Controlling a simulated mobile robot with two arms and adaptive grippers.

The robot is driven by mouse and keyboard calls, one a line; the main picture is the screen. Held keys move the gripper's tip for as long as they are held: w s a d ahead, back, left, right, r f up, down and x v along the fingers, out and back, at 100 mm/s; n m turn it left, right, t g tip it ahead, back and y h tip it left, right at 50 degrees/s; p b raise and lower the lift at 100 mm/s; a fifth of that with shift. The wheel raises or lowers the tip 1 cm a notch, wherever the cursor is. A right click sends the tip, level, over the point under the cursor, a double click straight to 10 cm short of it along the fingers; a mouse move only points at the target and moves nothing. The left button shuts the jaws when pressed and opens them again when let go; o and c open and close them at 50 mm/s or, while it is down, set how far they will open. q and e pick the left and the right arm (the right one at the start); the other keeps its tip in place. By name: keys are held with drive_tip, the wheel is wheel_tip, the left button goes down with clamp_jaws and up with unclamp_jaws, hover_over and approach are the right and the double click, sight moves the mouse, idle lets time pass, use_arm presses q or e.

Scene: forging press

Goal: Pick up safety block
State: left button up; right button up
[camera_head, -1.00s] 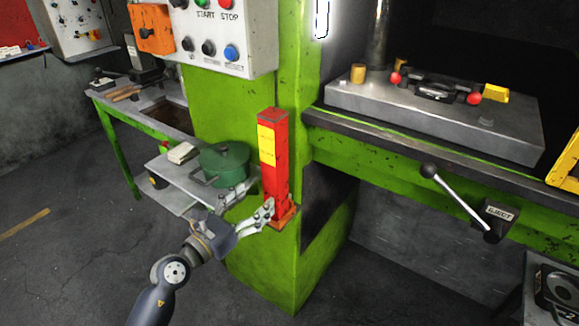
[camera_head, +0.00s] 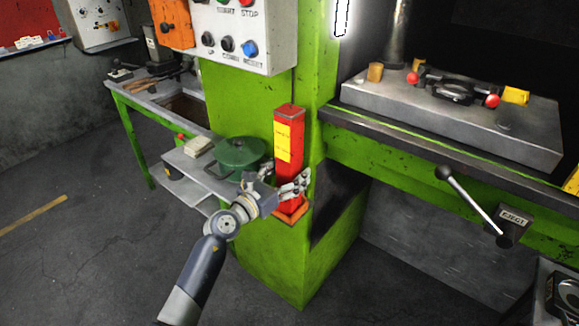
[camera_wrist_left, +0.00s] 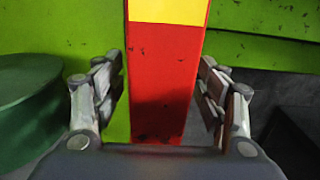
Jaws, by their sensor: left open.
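The safety block is a red upright post (camera_head: 289,150) with a yellow label, standing on a small orange bracket (camera_head: 293,212) at the green press column. My left gripper (camera_head: 296,186) is at the lower part of the block in the head view. In the left wrist view the block (camera_wrist_left: 165,80) stands between the two open fingers (camera_wrist_left: 165,95), with a visible gap on each side. The gripper hides part of the block's lower end in the head view. My right gripper is not in view.
A green pot (camera_head: 240,155) sits on a small grey shelf (camera_head: 190,168) left of the block. The green press column (camera_head: 270,250) is behind. A control panel (camera_head: 243,35) hangs above. An eject lever (camera_head: 468,198) is at the right.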

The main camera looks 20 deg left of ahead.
use_arm(q)
drive_tip(key=shift+r, duration=0.1)
drive_tip(key=shift+c, duration=0.3)
clamp_jaws()
drive_tip(key=shift+w+r, duration=0.1)
drive_tip(key=shift+r, duration=0.05)
